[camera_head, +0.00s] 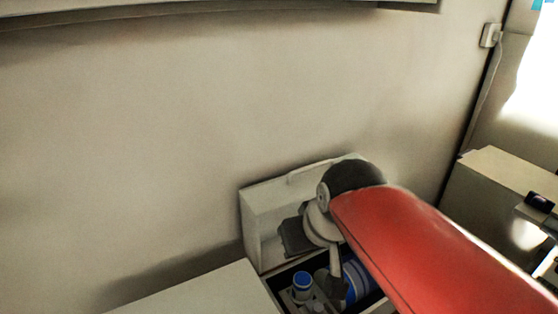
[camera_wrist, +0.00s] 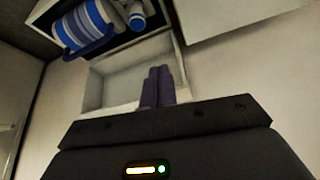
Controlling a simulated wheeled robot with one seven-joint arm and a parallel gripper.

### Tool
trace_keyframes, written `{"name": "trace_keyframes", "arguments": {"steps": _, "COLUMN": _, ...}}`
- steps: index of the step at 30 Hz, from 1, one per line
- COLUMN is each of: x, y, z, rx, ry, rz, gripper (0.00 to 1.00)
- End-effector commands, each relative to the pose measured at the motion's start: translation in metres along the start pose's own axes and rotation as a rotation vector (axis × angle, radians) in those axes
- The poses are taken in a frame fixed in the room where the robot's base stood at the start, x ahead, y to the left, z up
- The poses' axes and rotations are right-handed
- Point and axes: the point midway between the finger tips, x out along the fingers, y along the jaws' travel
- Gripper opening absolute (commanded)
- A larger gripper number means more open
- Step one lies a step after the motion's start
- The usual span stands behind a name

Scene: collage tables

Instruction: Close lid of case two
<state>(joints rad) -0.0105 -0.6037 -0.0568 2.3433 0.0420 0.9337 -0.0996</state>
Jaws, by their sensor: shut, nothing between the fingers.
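The white case (camera_head: 272,291) stands open at the bottom of the head view, its lid (camera_head: 268,210) raised near the wall. My arm hides its right part. In the wrist view, the lid's pale inner side (camera_wrist: 110,83) lies behind my fingers and the case interior with blue and white items is at the top. My gripper (camera_wrist: 160,70) is shut and empty, its dark fingers in front of the lid's inner side. I cannot tell whether they touch it. No label shows which case this is.
A blue-capped container (camera_head: 301,285) and a blue-and-white striped roll (camera_head: 355,279) are inside the case. A pale surface (camera_head: 205,291) lies left of it. The wall (camera_head: 130,130) is close behind. A pale cabinet (camera_head: 505,190) stands at the right.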

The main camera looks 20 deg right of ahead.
Motion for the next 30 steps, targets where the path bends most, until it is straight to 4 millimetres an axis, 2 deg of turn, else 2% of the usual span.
{"name": "trace_keyframes", "arguments": {"steps": 8, "x": -0.007, "y": 0.011, "z": -0.048, "rx": -0.022, "ry": -0.016, "rz": -0.029, "gripper": 0.0}}
{"name": "trace_keyframes", "arguments": {"steps": 14, "x": -0.009, "y": 0.024, "z": -0.093, "rx": -0.047, "ry": -0.029, "rz": -0.049, "gripper": 0.0}}
{"name": "trace_keyframes", "arguments": {"steps": 17, "x": -0.007, "y": 0.035, "z": -0.125, "rx": -0.067, "ry": -0.036, "rz": -0.056, "gripper": 0.0}}
{"name": "trace_keyframes", "arguments": {"steps": 21, "x": 0.001, "y": 0.055, "z": -0.176, "rx": -0.11, "ry": -0.048, "rz": -0.061, "gripper": 0.0}}
{"name": "trace_keyframes", "arguments": {"steps": 24, "x": 0.009, "y": 0.067, "z": -0.205, "rx": -0.142, "ry": -0.054, "rz": -0.057, "gripper": 0.0}}
{"name": "trace_keyframes", "arguments": {"steps": 27, "x": 0.016, "y": 0.075, "z": -0.222, "rx": -0.166, "ry": -0.058, "rz": -0.054, "gripper": 0.0}}
{"name": "trace_keyframes", "arguments": {"steps": 30, "x": 0.02, "y": 0.078, "z": -0.23, "rx": -0.179, "ry": -0.059, "rz": -0.052, "gripper": 0.0}}
